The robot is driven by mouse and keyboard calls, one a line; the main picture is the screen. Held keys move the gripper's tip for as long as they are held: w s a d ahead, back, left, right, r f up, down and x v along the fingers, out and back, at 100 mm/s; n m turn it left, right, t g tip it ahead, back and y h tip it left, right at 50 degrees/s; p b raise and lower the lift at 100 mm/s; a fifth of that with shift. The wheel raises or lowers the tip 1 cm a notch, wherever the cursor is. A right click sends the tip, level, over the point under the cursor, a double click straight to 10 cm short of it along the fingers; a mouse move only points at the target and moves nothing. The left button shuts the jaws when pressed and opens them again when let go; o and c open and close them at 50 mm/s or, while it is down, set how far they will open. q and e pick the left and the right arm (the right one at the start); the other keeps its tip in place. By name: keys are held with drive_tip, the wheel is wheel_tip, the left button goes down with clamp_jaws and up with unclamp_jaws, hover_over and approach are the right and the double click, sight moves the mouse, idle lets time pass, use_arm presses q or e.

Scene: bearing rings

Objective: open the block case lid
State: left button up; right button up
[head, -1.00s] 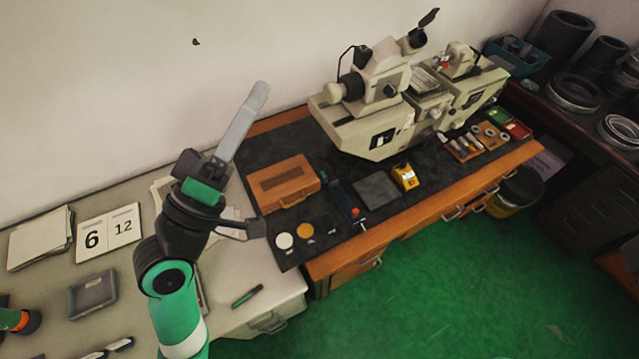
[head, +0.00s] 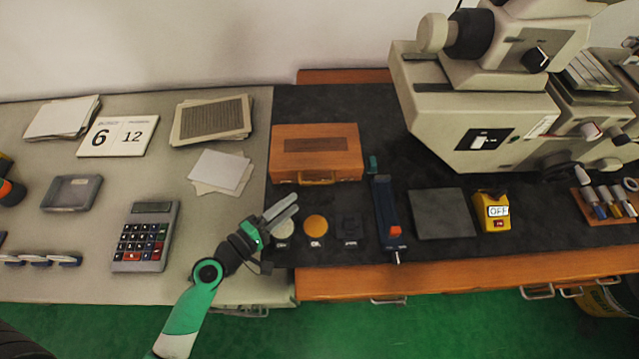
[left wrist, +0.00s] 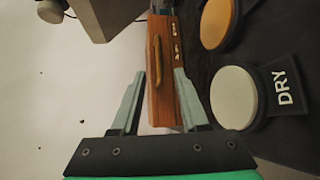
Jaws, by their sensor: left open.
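The block case (head: 316,152) is a brown wooden box on the dark mat, left of the microscope-like machine. Its lid looks shut. A handle (head: 316,180) runs along its front side. My left gripper (head: 284,208) is in front of the case's left end, above the pale round pad, open and empty. In the left wrist view the case (left wrist: 163,100) appears between and beyond the two spread fingers (left wrist: 159,74), with its handle (left wrist: 157,60) and small metal fittings showing. I see no contact with the case. My right gripper is not in view.
A pale pad marked DRY (left wrist: 234,92) and an orange pad (head: 316,225) lie in front of the case. A blue stand (head: 386,215), a grey plate (head: 442,213) and a yellow OFF box (head: 493,211) are to the right. The beige machine (head: 480,115) stands behind them.

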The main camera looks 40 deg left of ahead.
sight(318, 183)
use_arm(q)
drive_tip(key=w, duration=0.3)
drive_tip(key=w+f, duration=0.1)
drive_tip(key=w, duration=0.6)
drive_tip(key=shift+w+a+f, duration=0.15)
drive_tip(key=shift+w+f, duration=0.05)
drive_tip(key=shift+w, duration=0.15)
clamp_jaws()
idle(0.8)
